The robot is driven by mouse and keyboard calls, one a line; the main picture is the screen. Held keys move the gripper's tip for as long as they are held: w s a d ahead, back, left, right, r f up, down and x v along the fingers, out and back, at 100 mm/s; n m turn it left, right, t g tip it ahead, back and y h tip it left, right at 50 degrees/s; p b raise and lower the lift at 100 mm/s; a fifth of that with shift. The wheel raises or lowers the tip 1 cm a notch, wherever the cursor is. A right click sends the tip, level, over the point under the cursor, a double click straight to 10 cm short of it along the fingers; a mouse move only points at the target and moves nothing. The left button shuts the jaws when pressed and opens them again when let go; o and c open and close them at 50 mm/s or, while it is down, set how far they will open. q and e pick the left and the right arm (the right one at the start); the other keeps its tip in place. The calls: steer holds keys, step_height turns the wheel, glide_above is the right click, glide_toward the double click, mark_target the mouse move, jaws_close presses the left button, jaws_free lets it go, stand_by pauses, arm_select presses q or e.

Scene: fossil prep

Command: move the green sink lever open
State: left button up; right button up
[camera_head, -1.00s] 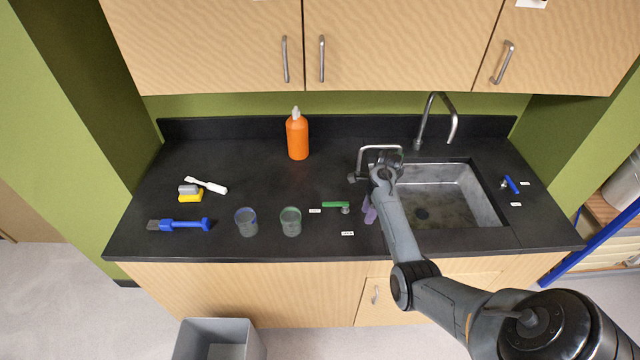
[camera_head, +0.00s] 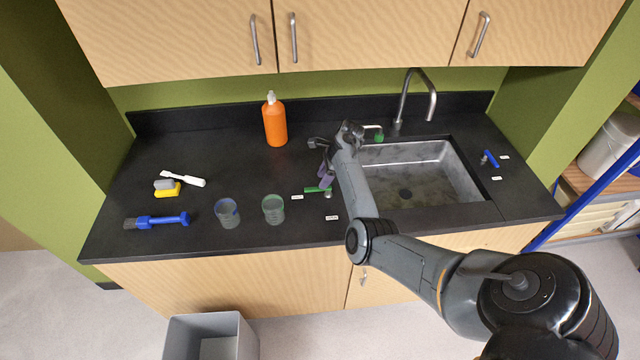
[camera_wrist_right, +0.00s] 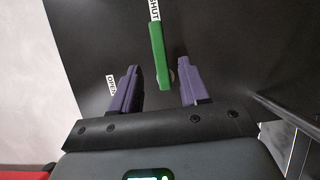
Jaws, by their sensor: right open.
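The green lever (camera_head: 314,190) lies on the black counter left of the sink. Its arm points left to a small label (camera_head: 297,197). In the right wrist view the green lever (camera_wrist_right: 158,55) points at the label reading SHUT (camera_wrist_right: 154,10); the OPEN label (camera_wrist_right: 111,84) is off to the left. My right gripper (camera_head: 325,174) is open, its purple fingers at the lever. In the wrist view the right gripper (camera_wrist_right: 158,74) has one finger on each side of the lever's pivot end, with gaps between. Contact cannot be told. My left gripper is not in view.
Two clear cups (camera_head: 228,213) (camera_head: 273,209) stand left of the lever. The sink (camera_head: 455,170) with its faucet (camera_head: 432,105) lies right, with a blue lever (camera_head: 491,159) beyond. An orange bottle (camera_head: 275,122) stands behind. A blue brush (camera_head: 157,221) lies far left.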

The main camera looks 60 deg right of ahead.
mark_target(317, 188)
steer(key=shift+x, duration=1.9)
jaws_close()
